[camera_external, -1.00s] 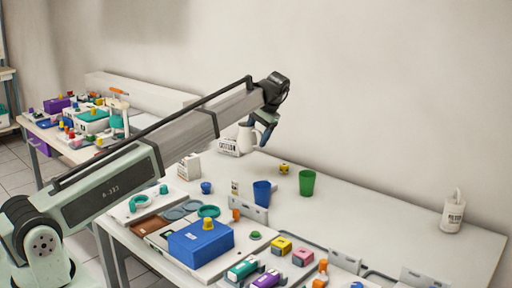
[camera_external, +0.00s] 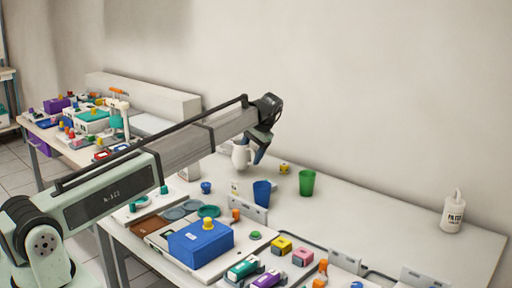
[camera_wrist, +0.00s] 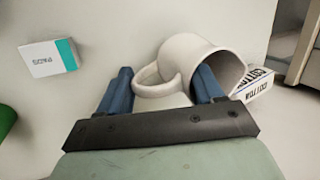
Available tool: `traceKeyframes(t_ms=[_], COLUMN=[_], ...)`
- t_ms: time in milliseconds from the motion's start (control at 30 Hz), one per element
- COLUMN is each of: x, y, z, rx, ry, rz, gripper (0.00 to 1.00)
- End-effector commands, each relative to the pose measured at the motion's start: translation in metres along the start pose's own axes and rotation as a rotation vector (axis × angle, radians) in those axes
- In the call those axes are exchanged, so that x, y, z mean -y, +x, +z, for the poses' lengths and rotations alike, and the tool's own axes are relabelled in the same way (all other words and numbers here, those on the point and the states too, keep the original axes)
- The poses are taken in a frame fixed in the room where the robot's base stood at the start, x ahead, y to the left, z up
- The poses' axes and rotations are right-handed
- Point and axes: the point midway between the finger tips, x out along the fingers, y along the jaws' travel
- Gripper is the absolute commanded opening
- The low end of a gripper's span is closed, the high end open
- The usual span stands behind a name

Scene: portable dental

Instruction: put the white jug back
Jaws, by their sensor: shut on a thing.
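The white jug (camera_external: 241,157) is at my gripper, over the back part of the right table. In the wrist view the jug (camera_wrist: 186,52) lies tilted in the picture, its mouth to the lower right and its handle (camera_wrist: 148,84) to the left. My gripper (camera_external: 261,153) is shut on the jug. Its two blue fingers (camera_wrist: 163,88) stand apart with the handle side of the jug between them; the right finger overlaps the mouth. The exact contact is partly hidden, and I cannot tell whether the jug's base touches the table.
A box lettered "cotton" (camera_wrist: 257,88) is close beside the jug's mouth. A white and teal box (camera_wrist: 48,58) stands apart to the left. A blue cup (camera_external: 262,193), a green cup (camera_external: 306,183) and a small yellow item (camera_external: 284,168) are nearby. The table's back right is mostly clear.

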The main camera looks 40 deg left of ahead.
Motion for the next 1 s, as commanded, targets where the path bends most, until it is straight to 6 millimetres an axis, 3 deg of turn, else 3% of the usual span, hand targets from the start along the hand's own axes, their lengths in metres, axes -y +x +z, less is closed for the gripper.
traceKeyframes(t_ms=[133,567,600,833,1000], x=[-0.006,-0.007,-0.008,-0.007,-0.008], y=[0.016,0.02,0.02,0.02,0.02], z=[-0.002,-0.003,-0.003,-0.003,-0.003], rx=[0.0,0.0,0.0,0.0,0.0], ry=[-0.001,-0.001,-0.001,0.0,0.0], rz=[-0.001,0.0,0.0,0.0,0.0], gripper=[0.11,0.11,0.68,0.9,0.92])
